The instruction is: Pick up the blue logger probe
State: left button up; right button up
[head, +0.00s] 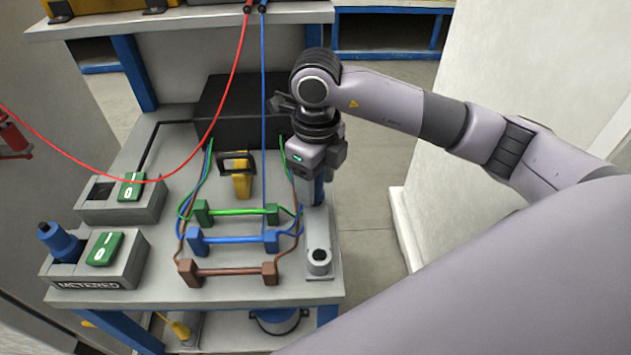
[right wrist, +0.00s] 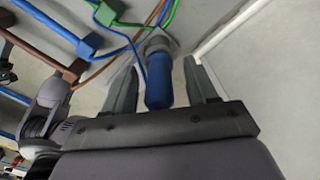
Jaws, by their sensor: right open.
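A blue cylinder (right wrist: 158,88), which looks like the logger probe, stands in a grey fitting in the right wrist view. My right gripper (right wrist: 163,74) is open, with one finger on each side of it and visible gaps. In the head view, my right gripper (head: 316,188) points down over the right side of the bench, above a grey strip; a sliver of blue shows by its fingers, and the rest is hidden. Another blue plug-shaped piece (head: 62,243) sits tilted in the grey METERED block (head: 127,270) at the left.
Green (head: 235,211), blue (head: 233,238) and brown (head: 228,271) bars with end blocks stand left of the gripper, with loose wires close by. Red (head: 228,103) and blue (head: 263,110) cables hang over the bench (head: 200,313).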

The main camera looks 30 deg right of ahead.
jog(key=shift+f, duration=0.8)
grip_shut()
jog(key=shift+r, duration=0.15)
